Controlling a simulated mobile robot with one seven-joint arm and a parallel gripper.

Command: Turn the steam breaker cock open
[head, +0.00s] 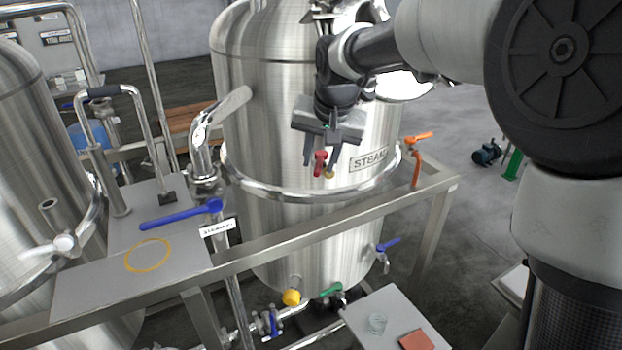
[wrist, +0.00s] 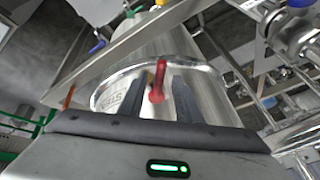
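A red handle (head: 320,158) stands out from the front of the big steel tank (head: 265,110), left of a plate that reads STEAM (head: 370,160). I take it for the steam breaker cock, but no full label on it is readable. My gripper (head: 320,165) is open in front of it, with one dark finger on each side. In the wrist view the red handle (wrist: 158,80) points up between my fingers (wrist: 157,92), with a gap on both sides. Whether the fingertips reach past the handle, I cannot tell.
A steel frame rail (head: 330,225) runs below the gripper. An orange lever (head: 418,137) is to the right; a long blue lever (head: 180,215) and a small label plate (head: 219,227) are to the left. Yellow (head: 291,297) and green (head: 331,290) handles sit under the tank.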

